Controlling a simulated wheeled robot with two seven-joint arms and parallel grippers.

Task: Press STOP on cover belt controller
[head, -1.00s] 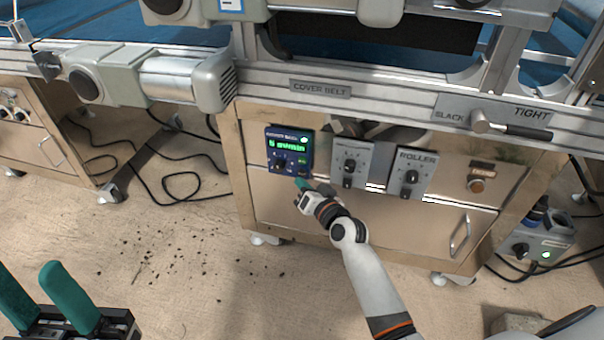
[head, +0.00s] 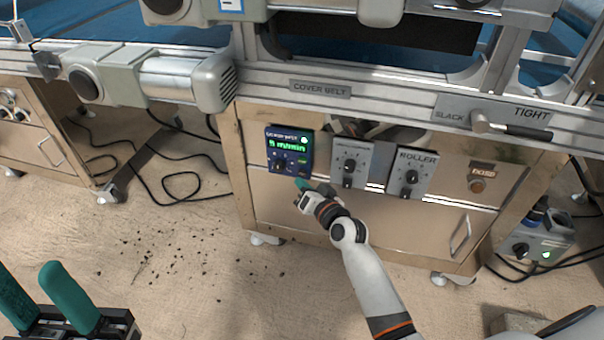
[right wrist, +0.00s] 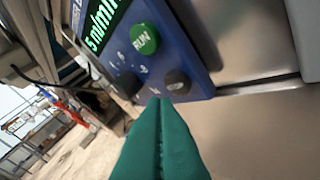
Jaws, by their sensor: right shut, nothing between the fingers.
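In the right wrist view the controller (right wrist: 207,82) shows tilted, with a green RUN button (right wrist: 144,39), a black knob (right wrist: 127,86) and a dark round button (right wrist: 177,82) whose label I cannot read. My right gripper (head: 300,183) is shut and empty at the controller's lower edge. Its green fingertips (right wrist: 160,101) point just below the dark button; contact cannot be told. My left gripper (head: 42,290) is open at the lower left, far from the controller.
Two grey knob boxes, one in the middle (head: 351,163) and one marked ROLLER (head: 411,172), sit right of the controller. A COVER BELT label (head: 320,88) is on the rail above. A slack/tight lever (head: 510,128) sticks out at right. Cables (head: 175,190) lie on the floor.

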